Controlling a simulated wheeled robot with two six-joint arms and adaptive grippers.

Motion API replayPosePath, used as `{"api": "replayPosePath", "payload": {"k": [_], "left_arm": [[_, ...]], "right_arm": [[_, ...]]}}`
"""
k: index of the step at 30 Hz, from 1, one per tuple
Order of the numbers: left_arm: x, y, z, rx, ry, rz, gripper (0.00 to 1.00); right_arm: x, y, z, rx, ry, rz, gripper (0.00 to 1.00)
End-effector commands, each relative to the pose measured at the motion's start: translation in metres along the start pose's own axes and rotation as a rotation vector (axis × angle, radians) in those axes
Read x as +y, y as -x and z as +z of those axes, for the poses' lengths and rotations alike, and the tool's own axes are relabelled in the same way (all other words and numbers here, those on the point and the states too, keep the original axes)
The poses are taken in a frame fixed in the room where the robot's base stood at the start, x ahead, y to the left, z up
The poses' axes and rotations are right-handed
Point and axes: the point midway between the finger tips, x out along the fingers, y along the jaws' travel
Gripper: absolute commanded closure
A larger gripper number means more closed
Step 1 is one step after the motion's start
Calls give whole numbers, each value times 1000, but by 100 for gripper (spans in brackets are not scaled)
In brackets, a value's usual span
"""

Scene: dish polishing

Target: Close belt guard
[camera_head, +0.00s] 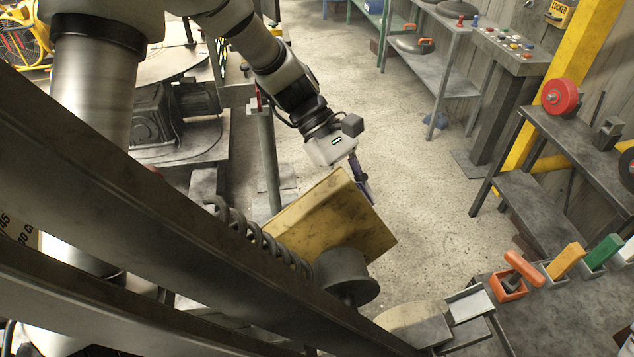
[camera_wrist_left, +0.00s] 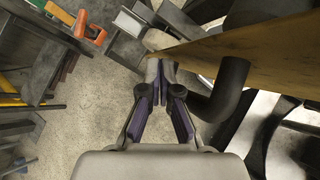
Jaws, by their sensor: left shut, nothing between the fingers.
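The belt guard (camera_head: 335,215) is a worn yellow panel, tilted, beside a dark grey drum (camera_head: 346,274) in the head view. In the left wrist view the yellow panel (camera_wrist_left: 245,45) runs from the centre to the upper right. My left gripper (camera_head: 368,194) is at the panel's upper right edge in the head view. Its fingers (camera_wrist_left: 160,70) are shut and empty, with the tips close to the panel's edge in the left wrist view. I cannot tell whether they touch it. My right gripper is in neither view.
A coil spring (camera_head: 258,237) lies along the panel's left side, behind a large dark beam (camera_head: 170,210). A bench with an orange-handled tool (camera_head: 515,275) and coloured blocks is at the lower right. A shelf with a red wheel (camera_head: 561,96) stands at the right. Concrete floor (camera_head: 420,190) is clear between.

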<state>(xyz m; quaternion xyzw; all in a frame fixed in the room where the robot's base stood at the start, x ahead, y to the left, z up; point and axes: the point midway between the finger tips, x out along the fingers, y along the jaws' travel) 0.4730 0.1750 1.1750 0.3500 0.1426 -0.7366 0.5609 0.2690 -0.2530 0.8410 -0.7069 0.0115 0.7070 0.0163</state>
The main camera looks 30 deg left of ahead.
Motion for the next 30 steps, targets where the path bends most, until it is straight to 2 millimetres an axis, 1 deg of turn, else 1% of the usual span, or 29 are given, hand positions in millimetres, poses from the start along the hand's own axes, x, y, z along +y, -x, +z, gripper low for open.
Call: {"api": "replayPosePath", "payload": {"k": [2, 5, 9, 12, 14, 15, 16, 17, 18, 20, 22, 24, 26, 27, 29, 30], "left_arm": [[1, 12, 0, -1, -3, 6, 100], [2, 35, 0, -2, -4, 8, 100], [1, 73, -2, -2, -3, 8, 100], [0, 95, -2, -3, -2, 6, 100], [1, 104, -2, -3, -1, 5, 100], [0, 109, -3, -3, -1, 4, 96], [0, 112, -3, -2, -3, 3, 86], [0, 114, -3, -3, -9, 2, 75], [0, 116, -2, -3, -27, 2, 69], [0, 116, -1, -11, -77, 5, 69], [2, 113, 7, -50, -161, 22, 69], [-2, 107, 13, -153, -243, 80, 69], [-10, 96, 6, -290, -271, 168, 69], [-16, 90, -1, -369, -263, 227, 69], [-25, 83, -14, -467, -227, 311, 69], [-32, 78, -24, -523, -185, 358, 69]], "right_arm": [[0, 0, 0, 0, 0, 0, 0], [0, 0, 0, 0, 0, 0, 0], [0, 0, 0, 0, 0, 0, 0], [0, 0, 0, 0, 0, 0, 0], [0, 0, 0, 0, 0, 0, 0], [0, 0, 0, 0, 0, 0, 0], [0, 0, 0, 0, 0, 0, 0], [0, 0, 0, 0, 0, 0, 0], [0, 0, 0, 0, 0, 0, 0], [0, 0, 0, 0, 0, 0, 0], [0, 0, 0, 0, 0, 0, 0], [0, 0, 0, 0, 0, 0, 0], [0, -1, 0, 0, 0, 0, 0], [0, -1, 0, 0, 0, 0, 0], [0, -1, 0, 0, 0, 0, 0], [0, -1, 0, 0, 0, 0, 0]]}}
